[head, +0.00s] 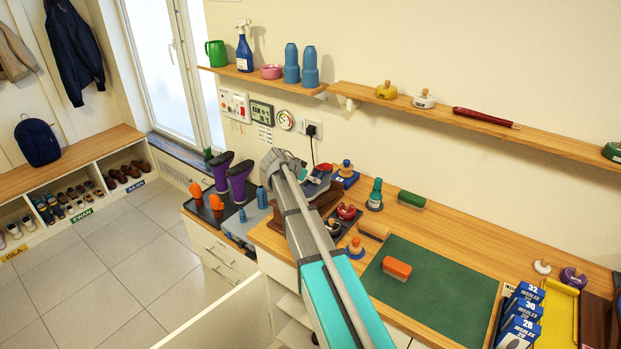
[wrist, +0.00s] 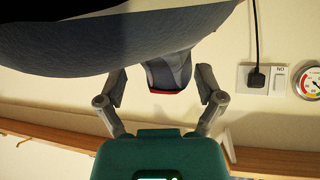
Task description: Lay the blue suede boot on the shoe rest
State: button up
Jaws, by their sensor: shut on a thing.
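My gripper (wrist: 162,80) is shut on the blue suede boot (wrist: 110,45), which fills the top of the wrist view as a blue-grey shape. A narrower part with a red edge (wrist: 172,80) shows between the fingers. In the head view my gripper (head: 285,163) is above the left part of the bench, and the boot (head: 316,184) shows only in part beside it, blue-grey with red. A dark brown wooden stand (head: 328,200), probably the shoe rest, is partly hidden below the boot and behind my arm.
A blue-based brush (head: 346,172), a teal bottle (head: 375,194) and small pots stand close on the right. A green mat (head: 440,300) holds an orange brush (head: 397,268). Wall shelves (head: 480,122) run above.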

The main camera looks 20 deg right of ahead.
jog(key=shift+f, duration=0.15)
jog(key=o, duration=1)
jog(key=shift+o, duration=0.2)
